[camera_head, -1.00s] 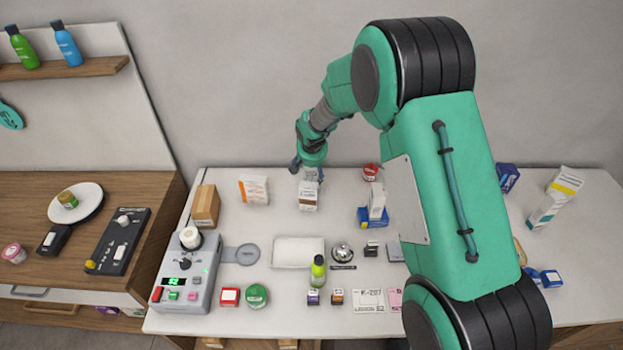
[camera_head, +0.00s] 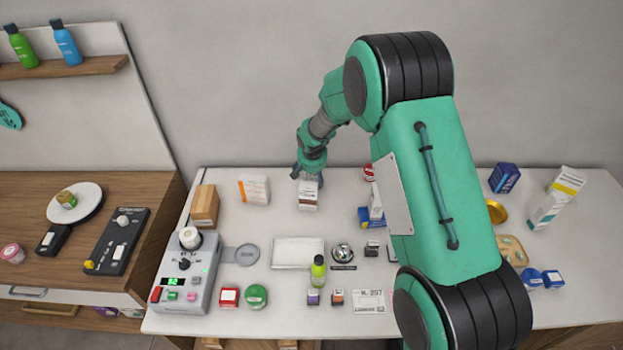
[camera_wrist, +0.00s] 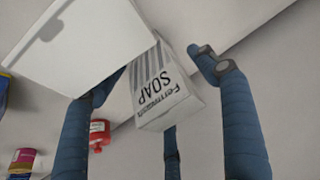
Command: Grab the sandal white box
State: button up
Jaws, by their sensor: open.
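In the wrist view a white box with a striped end and the word SOAP (camera_wrist: 160,92) shows between the spread blue fingers of my gripper (camera_wrist: 160,68). The fingers are open and hold nothing. I cannot tell whether any finger touches the box.
A white and orange box (camera_head: 254,189) and a brown box (camera_head: 204,206) stand to the left. A blue box (camera_head: 364,217) is to the right. A white tray (camera_head: 297,253) lies in front. In the wrist view a large white panel (camera_wrist: 75,45) fills the upper left.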

jog(key=shift+w+f, duration=0.15)
jog(key=shift+f, duration=0.2)
dwell(0.3)
jog(key=c, duration=1.6)
